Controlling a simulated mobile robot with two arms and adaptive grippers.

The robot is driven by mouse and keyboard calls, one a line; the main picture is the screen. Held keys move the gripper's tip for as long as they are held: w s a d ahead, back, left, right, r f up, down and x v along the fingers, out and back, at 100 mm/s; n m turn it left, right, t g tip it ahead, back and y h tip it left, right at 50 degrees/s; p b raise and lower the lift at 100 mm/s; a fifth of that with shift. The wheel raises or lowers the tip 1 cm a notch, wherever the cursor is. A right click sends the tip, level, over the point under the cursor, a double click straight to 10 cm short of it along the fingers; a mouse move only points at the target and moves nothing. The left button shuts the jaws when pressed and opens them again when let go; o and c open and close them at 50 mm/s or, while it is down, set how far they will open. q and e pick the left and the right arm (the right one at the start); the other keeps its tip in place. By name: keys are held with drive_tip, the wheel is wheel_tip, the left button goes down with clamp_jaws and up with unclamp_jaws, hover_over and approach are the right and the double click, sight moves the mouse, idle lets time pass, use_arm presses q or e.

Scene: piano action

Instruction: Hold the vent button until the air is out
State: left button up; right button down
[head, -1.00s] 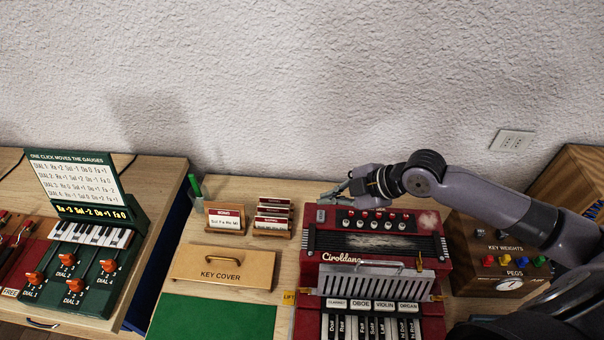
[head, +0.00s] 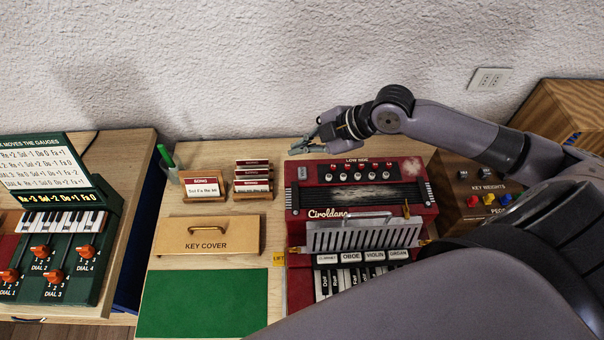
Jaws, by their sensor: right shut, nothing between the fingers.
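The red accordion (head: 330,200), lettered "Ciroldano", lies on the wooden table with its keyboard toward me. A small grey button-like piece (head: 302,173) sits at its far left corner; I cannot read a label on it, so I cannot tell if it is the vent button. A row of small round buttons (head: 360,174) runs beside it under the words "LOW SIDE". My right gripper (head: 294,150) is shut and empty, its tips just behind the accordion's far left corner, apart from the grey piece in the picture. My left gripper is not in view.
A wooden key cover (head: 207,236), song cards (head: 204,187) and a green mat (head: 203,303) lie left of the accordion. A key weights and pegs box (head: 478,190) stands right. A green dial box (head: 62,240) is far left. My right arm hides the lower right.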

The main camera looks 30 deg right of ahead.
drive_tip(key=b, duration=0.4)
hover_over(302, 175)
wheel_tip(302, 175, down, 5)
drive_tip(key=shift+r, duration=0.2)
drive_tip(key=shift+w+d+f, duration=0.1)
drive_tip(key=shift+f, duration=0.8)
drive_tip(key=shift+f, duration=0.15)
drive_tip(key=shift+f, duration=0.3)
drive_tip(key=shift+f+b, duration=0.45)
drive_tip(key=shift+b, duration=0.05)
idle(0.6)
drive_tip(key=shift+r, duration=0.1)
idle(3.7)
drive_tip(key=shift+r+p, duration=0.8)
drive_tip(key=shift+p, duration=0.15)
